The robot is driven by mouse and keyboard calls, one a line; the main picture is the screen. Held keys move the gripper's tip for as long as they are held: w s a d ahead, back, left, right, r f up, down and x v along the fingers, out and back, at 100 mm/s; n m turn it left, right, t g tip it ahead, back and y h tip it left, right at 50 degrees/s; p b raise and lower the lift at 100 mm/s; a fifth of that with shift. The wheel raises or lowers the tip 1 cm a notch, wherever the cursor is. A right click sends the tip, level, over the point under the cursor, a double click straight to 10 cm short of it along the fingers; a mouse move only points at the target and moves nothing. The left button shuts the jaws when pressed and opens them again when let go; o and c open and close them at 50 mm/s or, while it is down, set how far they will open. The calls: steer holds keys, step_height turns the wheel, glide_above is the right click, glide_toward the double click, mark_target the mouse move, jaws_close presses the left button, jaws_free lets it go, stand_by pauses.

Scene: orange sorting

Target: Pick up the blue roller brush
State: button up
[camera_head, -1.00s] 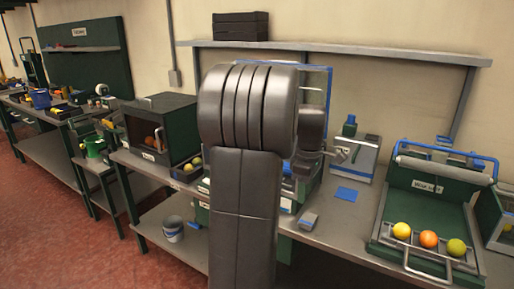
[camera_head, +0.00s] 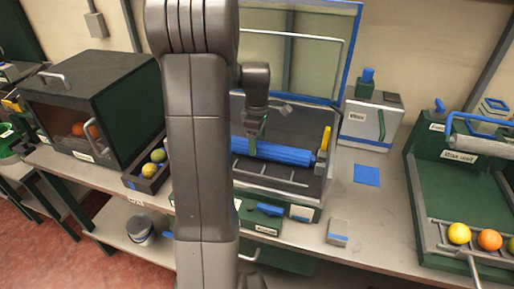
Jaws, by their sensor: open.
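The blue roller brush (camera_head: 288,154) lies across the inside of an open dark machine (camera_head: 310,122) on the bench. A yellow upright piece (camera_head: 325,139) stands by its right end. My gripper (camera_head: 252,143) points down over the left part of the brush. It is open, but its fingertips are small and dark, and I cannot tell whether they straddle or touch the brush. The left end of the brush is hidden behind my arm.
The machine's blue-framed clear lid (camera_head: 308,45) stands raised behind. A white box with a blue bottle (camera_head: 366,119) and a blue square (camera_head: 367,175) are to the right. A green tray machine with fruit (camera_head: 447,210) is far right. A dark oven-like box (camera_head: 92,100) stands left.

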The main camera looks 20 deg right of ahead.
steer(key=shift+s+f, duration=0.15)
steer(key=shift+f, duration=0.75)
steer(key=shift+c, duration=0.2)
steer(key=c, duration=1)
steer(key=shift+o, duration=0.2)
steer(key=shift+d+r, duration=0.1)
steer(key=shift+r, duration=0.1)
